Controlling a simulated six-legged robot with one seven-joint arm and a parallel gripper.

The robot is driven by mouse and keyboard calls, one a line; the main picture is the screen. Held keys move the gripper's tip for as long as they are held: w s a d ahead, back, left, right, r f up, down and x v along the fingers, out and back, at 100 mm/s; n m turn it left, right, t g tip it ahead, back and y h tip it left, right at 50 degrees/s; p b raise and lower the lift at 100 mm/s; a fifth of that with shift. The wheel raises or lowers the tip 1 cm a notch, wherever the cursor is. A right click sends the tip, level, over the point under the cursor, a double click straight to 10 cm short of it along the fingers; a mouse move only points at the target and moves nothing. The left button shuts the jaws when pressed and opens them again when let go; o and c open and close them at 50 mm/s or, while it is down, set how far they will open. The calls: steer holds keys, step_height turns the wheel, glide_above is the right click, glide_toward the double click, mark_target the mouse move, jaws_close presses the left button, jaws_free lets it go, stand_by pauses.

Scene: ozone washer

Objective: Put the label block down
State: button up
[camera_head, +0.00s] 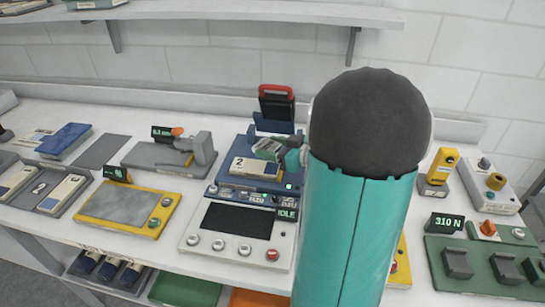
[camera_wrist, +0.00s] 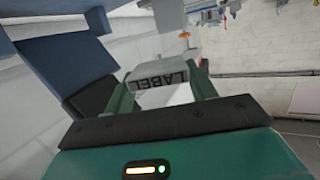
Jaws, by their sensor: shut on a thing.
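In the head view the gripper (camera_head: 286,153) is partly hidden by my own arm. The block (camera_head: 267,148) shows there as a small grey-green piece at the fingertips. It is over the back part of the blue device (camera_head: 228,185); I cannot tell whether it touches anything.
A pale block marked "2" (camera_head: 247,167) lies on the blue device, close to the gripper. A red-handled part (camera_head: 277,100) stands behind. A panel reading "IDLE" (camera_head: 287,214) is in front. A yellow-framed plate (camera_head: 125,205) and a bare grey mat (camera_head: 102,151) lie to the left.

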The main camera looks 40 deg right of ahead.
mark_target(276, 170)
steer(key=d+f, duration=0.1)
steer(key=w+d+f, duration=0.1)
steer(key=f, duration=0.1)
steer(key=shift+w+d, duration=0.1)
steer(key=shift+d, duration=0.1)
steer(key=shift+w+d+f, duration=0.1)
steer(key=shift+d+f, duration=0.05)
steer(key=shift+f, duration=1.6)
steer(key=shift+f, duration=0.45)
steer(key=shift+f, duration=0.15)
steer(key=o, duration=1)
